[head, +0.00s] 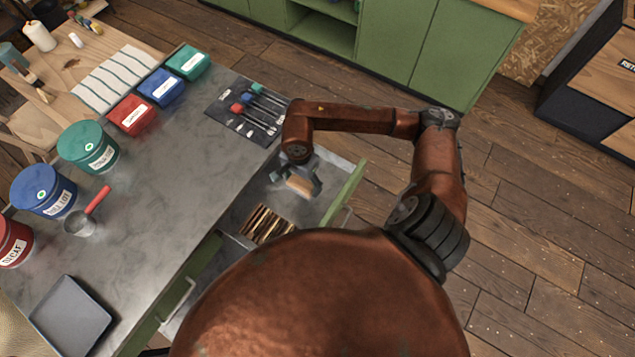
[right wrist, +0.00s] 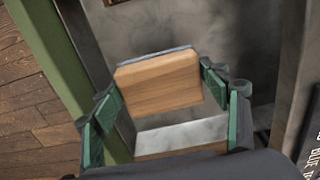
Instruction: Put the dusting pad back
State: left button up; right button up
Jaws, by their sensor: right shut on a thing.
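The dusting pad (head: 299,186) is a small light-wood block. In the right wrist view the pad (right wrist: 160,80) shows a wooden face with a thin grey layer along its far edge. My right gripper (head: 303,178) is shut on it, with green-lined fingers on either side in the right wrist view (right wrist: 165,108). The pad is over the open drawer (head: 242,207), inside its walls; I cannot tell whether it touches the drawer floor. My left gripper is not in view.
Several dark and wooden strips (head: 266,224) lie in the drawer's near part. The drawer's green front (head: 343,193) stands out from the grey counter (head: 180,170). A dark mat (head: 247,110) with tools lies near the counter edge. Tins, a scoop (head: 82,220) and a tray (head: 72,315) are further left.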

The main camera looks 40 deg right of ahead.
jog(key=d+f, duration=0.3)
jog(key=shift+s+d, duration=0.15)
jog(key=shift+d, duration=0.05)
jog(key=d+f, duration=0.2)
jog(key=f, duration=0.1)
jog(key=shift+d, duration=0.25)
jog(key=shift+d+f, duration=0.2)
notch_tip(320, 180, down, 2)
jog(key=shift+d+f, duration=0.1)
jog(key=shift+f, duration=0.7)
jog(key=o, duration=0.7)
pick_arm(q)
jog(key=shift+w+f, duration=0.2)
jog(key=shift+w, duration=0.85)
pick_arm(e)
jog(key=o, duration=0.4)
